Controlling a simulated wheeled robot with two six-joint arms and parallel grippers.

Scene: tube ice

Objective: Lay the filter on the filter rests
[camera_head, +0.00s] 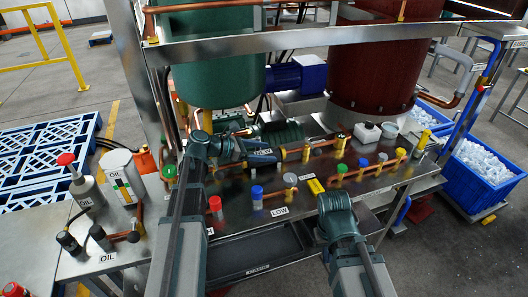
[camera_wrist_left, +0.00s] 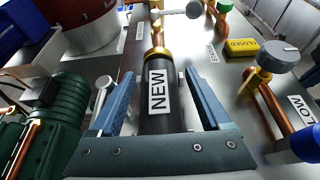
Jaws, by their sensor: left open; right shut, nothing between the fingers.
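A black cylindrical filter (camera_wrist_left: 158,118) with a white NEW label lies between the fingers of my left gripper (camera_wrist_left: 160,95) in the left wrist view. The fingers are open, one on each side, with gaps visible. Its far end has a brass collar in line with a copper pipe. In the head view my left gripper (camera_head: 247,149) is at the filter (camera_head: 273,155) above the steel bench, covering part of it. I cannot make out the filter rests or whether the filter touches them. My right arm comes in from the lower right; its fingers are hidden.
Copper pipes with coloured valve knobs run along the bench right of the filter. A yellow block (camera_wrist_left: 243,47) and grey knob (camera_wrist_left: 278,60) stand close by. A green motor (camera_wrist_left: 52,115) is at left. Oil containers (camera_head: 122,175) stand at the bench's left end.

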